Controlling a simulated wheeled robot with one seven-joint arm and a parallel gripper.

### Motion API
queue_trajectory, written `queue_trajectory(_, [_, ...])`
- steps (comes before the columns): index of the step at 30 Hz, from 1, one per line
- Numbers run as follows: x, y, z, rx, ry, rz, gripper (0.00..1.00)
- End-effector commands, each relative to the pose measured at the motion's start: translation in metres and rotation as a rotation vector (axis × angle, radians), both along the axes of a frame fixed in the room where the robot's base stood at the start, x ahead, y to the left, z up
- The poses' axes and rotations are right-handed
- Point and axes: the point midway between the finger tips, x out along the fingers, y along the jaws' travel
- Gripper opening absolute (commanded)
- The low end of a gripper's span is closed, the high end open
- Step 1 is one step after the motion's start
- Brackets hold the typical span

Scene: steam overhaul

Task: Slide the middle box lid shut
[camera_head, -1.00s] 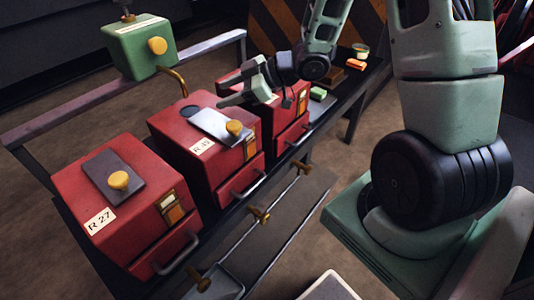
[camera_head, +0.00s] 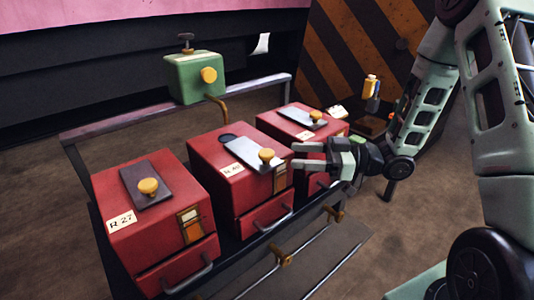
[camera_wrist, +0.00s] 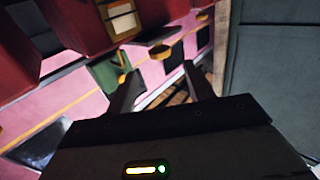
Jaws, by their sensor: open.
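The middle red box (camera_head: 217,178) has a silver sliding lid (camera_head: 243,150) on its top with a yellow knob (camera_head: 267,155) near the lid's front right end. My gripper (camera_head: 301,156) is open and empty. Its fingers point left toward the knob from the right, with a small gap between. In the wrist view, my two fingers (camera_wrist: 160,85) are spread with nothing held between them; red boxes show at the upper left.
The left red box (camera_head: 118,236), labelled R 27, has a dark lid with a yellow knob. The right red box (camera_head: 277,122) stands close behind my gripper. A green tank (camera_head: 192,82) with a brass spout stands behind the boxes. A rail with brass handles (camera_head: 283,256) runs in front.

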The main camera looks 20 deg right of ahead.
Motion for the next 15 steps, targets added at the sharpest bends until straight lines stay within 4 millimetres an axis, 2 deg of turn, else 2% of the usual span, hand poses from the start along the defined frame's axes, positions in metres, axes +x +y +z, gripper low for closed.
queue_trajectory(1, [0.005, 0.011, 0.0, 0.001, 0.0, 0.005, 0.53])
queue_trajectory(6, [0.02, 0.041, 0.0, 0.0, -0.001, 0.004, 0.53])
queue_trajectory(10, [0.03, 0.059, 0.0, 0.0, 0.0, 0.003, 0.53])
queue_trajectory(15, [0.037, 0.073, 0.0, -0.001, 0.0, 0.0, 0.53])
